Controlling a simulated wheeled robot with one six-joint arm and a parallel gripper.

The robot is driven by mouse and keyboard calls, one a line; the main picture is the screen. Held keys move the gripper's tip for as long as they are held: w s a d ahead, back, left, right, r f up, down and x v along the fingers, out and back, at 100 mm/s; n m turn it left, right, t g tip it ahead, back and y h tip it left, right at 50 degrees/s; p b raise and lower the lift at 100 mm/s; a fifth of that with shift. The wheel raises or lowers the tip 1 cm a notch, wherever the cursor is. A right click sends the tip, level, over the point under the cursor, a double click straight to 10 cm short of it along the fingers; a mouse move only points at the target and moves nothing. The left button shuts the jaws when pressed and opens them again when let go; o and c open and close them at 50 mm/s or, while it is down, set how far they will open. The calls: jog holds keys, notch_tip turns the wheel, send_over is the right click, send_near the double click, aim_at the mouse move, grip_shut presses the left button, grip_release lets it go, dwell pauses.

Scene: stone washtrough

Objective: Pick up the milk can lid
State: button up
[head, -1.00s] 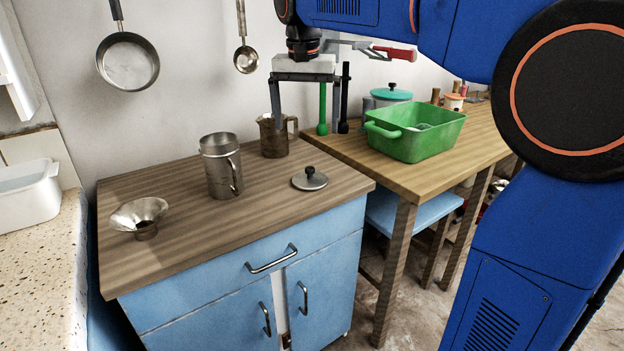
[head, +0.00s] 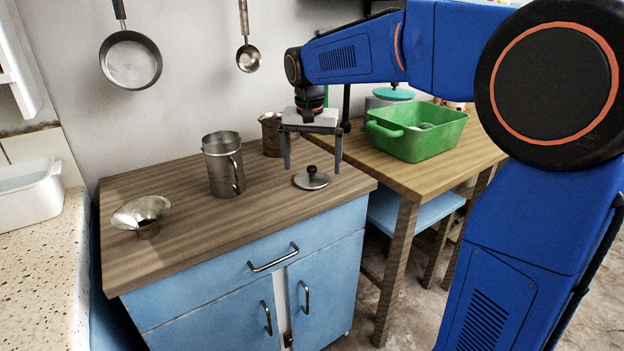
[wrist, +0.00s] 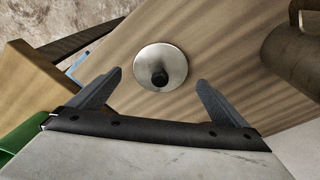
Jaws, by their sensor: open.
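The milk can lid (head: 311,181) is a small round metal disc with a black knob, lying flat near the right front of the wooden top of the blue cabinet. It also shows in the wrist view (wrist: 160,66), knob towards the camera. My gripper (head: 311,170) is open and empty above the lid, its fingers spread to either side of it in the head view. In the wrist view the fingertips (wrist: 158,82) are apart, with the lid lying mostly beyond them, centred between them. Nothing hides the lid.
A tall metal can (head: 223,165) stands left of the lid, and a brown jug (head: 270,136) stands behind, partly hidden by my gripper. A green tub (head: 416,134) sits on the table at right. The cabinet top's front is clear.

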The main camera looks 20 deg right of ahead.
jog(key=shift+w+d+f, duration=0.1)
jog(key=shift+w+f, duration=0.05)
jog(key=shift+f, duration=1)
jog(key=c, duration=1.1)
